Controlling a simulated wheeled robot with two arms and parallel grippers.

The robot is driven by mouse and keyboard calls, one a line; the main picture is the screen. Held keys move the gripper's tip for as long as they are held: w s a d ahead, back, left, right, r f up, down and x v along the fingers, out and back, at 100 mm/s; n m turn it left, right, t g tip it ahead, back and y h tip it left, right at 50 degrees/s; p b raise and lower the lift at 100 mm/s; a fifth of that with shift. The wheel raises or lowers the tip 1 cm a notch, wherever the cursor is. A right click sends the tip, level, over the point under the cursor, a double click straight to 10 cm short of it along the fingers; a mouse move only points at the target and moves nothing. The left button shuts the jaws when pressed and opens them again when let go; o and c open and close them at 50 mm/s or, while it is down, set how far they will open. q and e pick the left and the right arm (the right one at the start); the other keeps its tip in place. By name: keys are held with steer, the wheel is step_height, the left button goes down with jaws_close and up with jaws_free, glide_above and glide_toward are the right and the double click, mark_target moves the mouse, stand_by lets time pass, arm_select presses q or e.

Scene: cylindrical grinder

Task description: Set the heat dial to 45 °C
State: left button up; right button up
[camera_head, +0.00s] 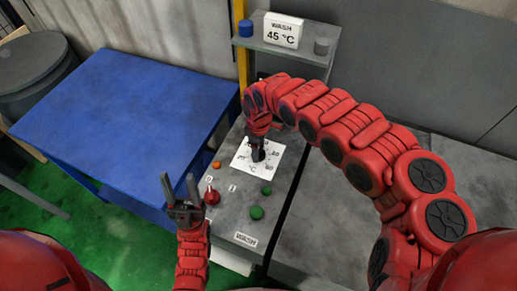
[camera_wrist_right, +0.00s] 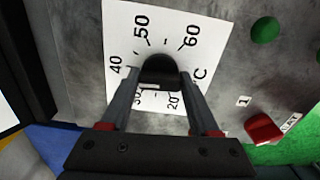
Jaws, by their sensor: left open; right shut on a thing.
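The heat dial is a black knob (camera_wrist_right: 160,70) on a white scale plate (camera_wrist_right: 120,30). In the right wrist view, the numbers 40, 50, 60 and 20 show around it, with 30 partly hidden by a finger. I cannot make out which number the knob points to. My right gripper (camera_head: 258,150) is shut on the knob, one finger on each side; its fingers show in the right wrist view (camera_wrist_right: 158,85). My left gripper (camera_head: 181,190) is open and empty, left of the panel (camera_head: 228,214). A card (camera_head: 283,30) reading "WASH 45 °C" stands on the shelf behind.
A red switch (camera_head: 212,195), an orange button (camera_head: 216,165) and two green buttons (camera_head: 266,190) (camera_head: 257,212) sit on the panel near the dial. A blue table (camera_head: 120,120) is clear at left. A blue cylinder (camera_head: 245,28) and a grey one (camera_head: 322,46) flank the card.

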steer(key=m, duration=0.4)
steer(key=shift+m, duration=1.3)
steer(key=o, duration=1.3)
steer(key=shift+r, duration=0.15)
